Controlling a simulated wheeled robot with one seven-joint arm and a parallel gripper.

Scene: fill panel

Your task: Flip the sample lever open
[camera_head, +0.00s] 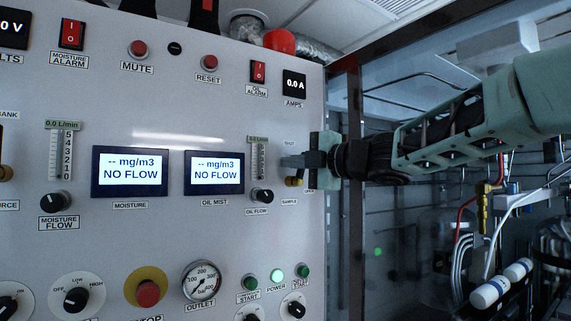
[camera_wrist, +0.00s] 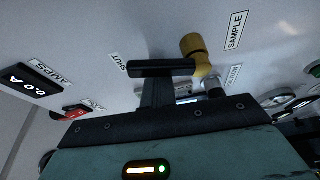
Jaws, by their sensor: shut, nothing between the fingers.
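The sample lever's brass body (camera_head: 293,181) is on the right edge of the grey panel, above the SAMPLE label. In the wrist view its brass part (camera_wrist: 195,55) projects just right of my fingertips, with a grey metal piece below it. My gripper (camera_head: 291,161) reaches in from the right, its fingers shut and empty, close above the brass part in the head view. The dark fingertips also show in the wrist view (camera_wrist: 162,69). I cannot tell whether they touch the lever. The gripper hides part of the lever and its surroundings.
The oil flow gauge (camera_head: 258,159) and oil flow knob (camera_head: 262,196) are left of the lever. The oil mist display (camera_head: 214,173) reads NO FLOW. A dark frame post (camera_head: 350,230) stands right of the panel, with pipes and cables beyond it.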

